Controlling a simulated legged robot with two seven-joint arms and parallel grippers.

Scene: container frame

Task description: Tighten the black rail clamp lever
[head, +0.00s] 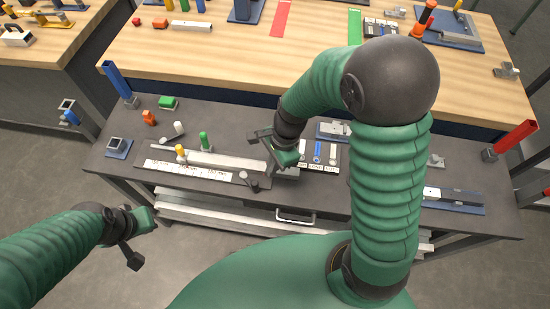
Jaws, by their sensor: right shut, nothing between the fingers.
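A silver rail (205,158) lies on the dark lower bench, with a white printed scale along its front. A small dark knob-like part (250,181) stands at the rail's right end; it may be the black clamp lever, but it is too small to be sure. My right gripper (272,154) is shut and empty over the rail's right end, just above and right of that part. I cannot tell if it touches anything. My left gripper (140,238) is off the bench's front edge at the lower left, far from the rail; its finger gap is unclear.
A yellow peg (181,151) and a green peg (203,139) stand by the rail. A blue post (117,80) stands at the bench's back left, and a red post (514,138) at the right. A wooden table (230,54) lies behind. My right arm hides part of the bench.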

